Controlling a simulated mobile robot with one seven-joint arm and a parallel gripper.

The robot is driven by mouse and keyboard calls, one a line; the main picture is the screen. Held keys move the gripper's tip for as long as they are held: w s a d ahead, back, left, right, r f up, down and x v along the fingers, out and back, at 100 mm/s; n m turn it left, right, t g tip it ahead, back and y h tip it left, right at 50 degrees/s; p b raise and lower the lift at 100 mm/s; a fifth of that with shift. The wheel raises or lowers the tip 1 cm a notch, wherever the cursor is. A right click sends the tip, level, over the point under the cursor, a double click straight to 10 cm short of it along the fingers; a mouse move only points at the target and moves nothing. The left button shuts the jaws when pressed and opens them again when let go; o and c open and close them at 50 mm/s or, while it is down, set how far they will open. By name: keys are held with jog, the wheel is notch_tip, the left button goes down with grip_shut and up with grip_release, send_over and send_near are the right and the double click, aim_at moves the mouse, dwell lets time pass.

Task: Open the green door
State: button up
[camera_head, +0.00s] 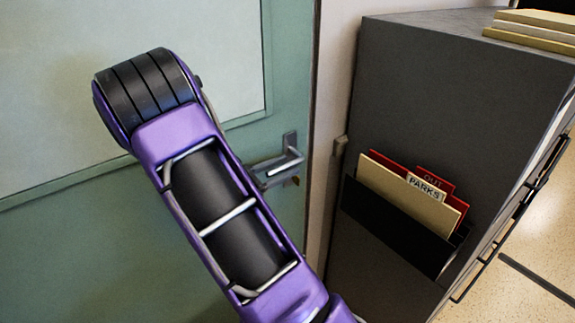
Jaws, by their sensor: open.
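The green door (85,235) fills the left half of the head view, with a large pale panel (60,80) in its upper part. It stands flush by the light frame at its right edge and looks closed. A silver lever handle (284,165) sits near that right edge, with a brass-coloured lock spot just below it. My purple arm crosses in front of the door and hides part of the handle's left side.
A dark grey cabinet (440,90) stands close to the right of the door frame. Its side pocket (400,228) holds folders, one labelled "PARKS". Folders or books (535,28) lie on its top. Speckled floor (530,240) shows at the far right.

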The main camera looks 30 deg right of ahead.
jog(key=shift+d, duration=0.75)
grip_shut()
dwell(0.9)
